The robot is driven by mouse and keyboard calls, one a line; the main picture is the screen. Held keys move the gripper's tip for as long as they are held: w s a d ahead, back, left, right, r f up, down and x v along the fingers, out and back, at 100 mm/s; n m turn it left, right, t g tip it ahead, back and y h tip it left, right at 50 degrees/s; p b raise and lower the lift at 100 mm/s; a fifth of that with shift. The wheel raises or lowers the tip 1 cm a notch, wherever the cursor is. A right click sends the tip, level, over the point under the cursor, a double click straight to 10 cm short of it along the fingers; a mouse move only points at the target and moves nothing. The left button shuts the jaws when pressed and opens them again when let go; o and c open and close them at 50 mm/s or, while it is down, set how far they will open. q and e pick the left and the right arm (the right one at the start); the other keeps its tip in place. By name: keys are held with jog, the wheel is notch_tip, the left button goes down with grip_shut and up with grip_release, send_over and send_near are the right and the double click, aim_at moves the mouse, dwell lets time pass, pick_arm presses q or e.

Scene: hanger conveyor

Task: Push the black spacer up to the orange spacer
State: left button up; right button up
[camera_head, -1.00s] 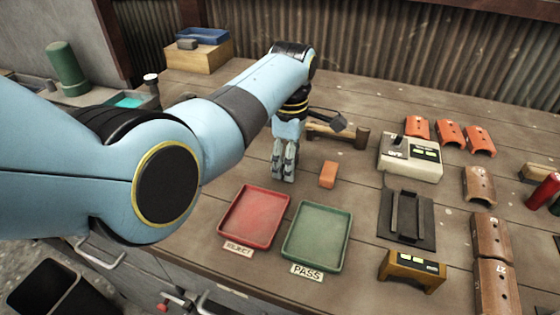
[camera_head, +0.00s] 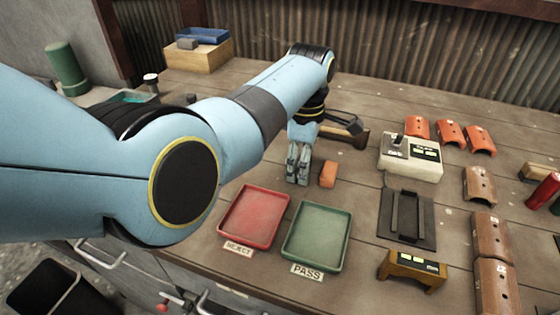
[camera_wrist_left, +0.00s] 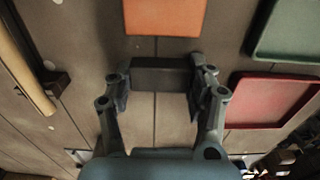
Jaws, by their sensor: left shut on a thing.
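The orange spacer (camera_head: 328,174) lies on the bench just right of my left gripper (camera_head: 298,178); it also shows in the wrist view (camera_wrist_left: 165,17), cut by the top edge. The black spacer (camera_wrist_left: 160,74) is a dark block across the wrist view, between the two fingers of my left gripper, which is shut on it. A narrow strip of bare wood separates the black spacer from the orange one. In the head view the fingers hide the black spacer. My right gripper is not in view.
A red REJECT tray (camera_head: 256,217) and a green PASS tray (camera_head: 317,237) stand nearer the front edge. A grey-white device (camera_head: 410,158) and a black fixture (camera_head: 408,217) stand to the right.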

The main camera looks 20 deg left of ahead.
aim_at(316, 175)
pick_arm(q)
jog(key=shift+d, duration=1.2)
jog(key=shift+s+d, duration=0.1)
jog(key=shift+d, duration=0.05)
jog(key=o, duration=1.1)
jog(key=shift+d, duration=0.2)
jog(key=shift+c, duration=0.2)
jog(key=shift+a, duration=0.1)
